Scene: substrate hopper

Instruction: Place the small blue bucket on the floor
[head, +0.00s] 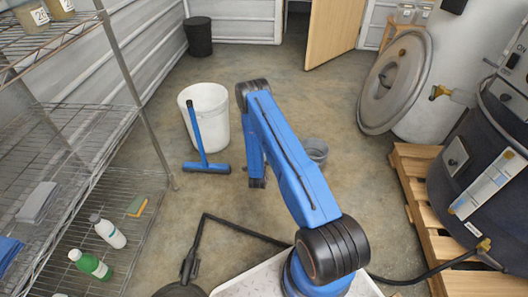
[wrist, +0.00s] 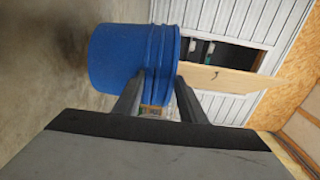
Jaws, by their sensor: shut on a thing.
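The small blue bucket (wrist: 118,58) shows in the wrist view, lying sideways in the picture with its ribbed rim end toward the right. My gripper (wrist: 162,84) is shut on it near that ribbed end, with one dark finger against the bucket and the other at its edge. The wrist view is turned on its side, so I cannot tell the bucket's true tilt or its height above the floor. In the head view the blue arm hides my gripper's fingers, and I cannot make out the blue bucket there.
The concrete floor (head: 330,205) is open around the arm. A white bucket (head: 207,118) and blue squeegee (head: 206,166) stand left, a grey bucket (head: 316,150) just right of the arm. A wire rack (head: 75,118) lines the left; a wooden pallet (head: 425,190) lies right.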

